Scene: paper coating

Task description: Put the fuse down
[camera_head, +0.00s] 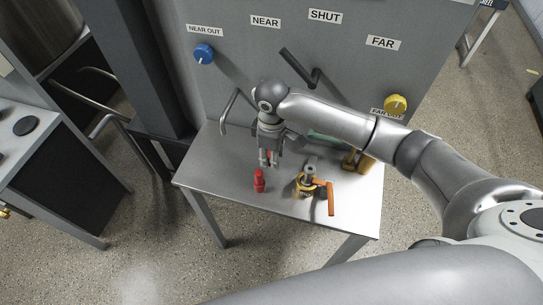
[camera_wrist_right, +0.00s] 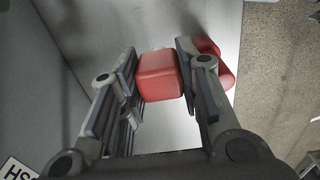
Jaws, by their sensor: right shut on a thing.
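My right gripper (camera_head: 268,161) points down over the left part of the metal table. In the wrist view its two fingers (camera_wrist_right: 160,85) are shut on a red block-like thing, which I take to be the fuse (camera_wrist_right: 160,76). In the head view the fingers hide nearly all of it, and I cannot tell whether it touches the table. A second red thing (camera_head: 260,182) stands upright on the table just in front of the gripper. A red rounded piece (camera_wrist_right: 222,72) also shows behind the right finger in the wrist view. My left gripper is not in view.
The metal table (camera_head: 215,173) also holds a valve-like part with an orange handle (camera_head: 331,198), a yellow-brown piece (camera_head: 358,161) and a green thing (camera_head: 322,137). A grey panel (camera_head: 235,50) with blue (camera_head: 204,54) and yellow (camera_head: 396,104) knobs stands behind. The table's left end is bare.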

